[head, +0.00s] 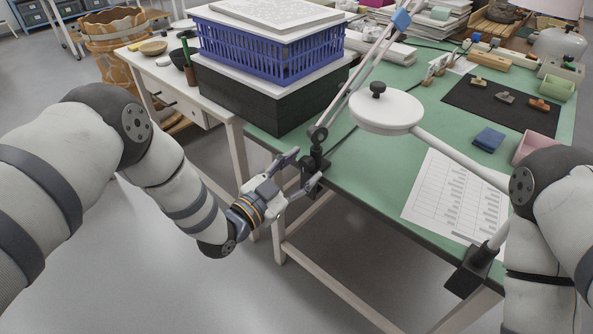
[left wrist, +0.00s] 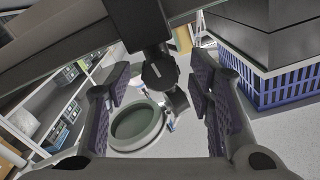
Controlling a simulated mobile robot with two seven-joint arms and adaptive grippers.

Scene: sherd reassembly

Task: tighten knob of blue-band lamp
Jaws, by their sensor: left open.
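The blue-band lamp has a grey arm with a blue band (head: 401,20), rising from a black joint (head: 318,134) and a black clamp at the green table's near-left edge. My left gripper (head: 301,172) is at this clamp, its fingers open on either side. In the left wrist view a dark round knob (left wrist: 160,73) with a pale line on its face sits between the open fingers of my left gripper (left wrist: 166,112), toward the top of the gap. No finger visibly touches it. My right arm shows at the right edge; its gripper is outside the view.
A blue crate (head: 265,50) stands on a black box (head: 270,95) just behind the clamp. A second lamp with a white round head (head: 386,112) reaches over the green table (head: 365,190). A printed sheet (head: 455,195) lies on it. Open floor is in front.

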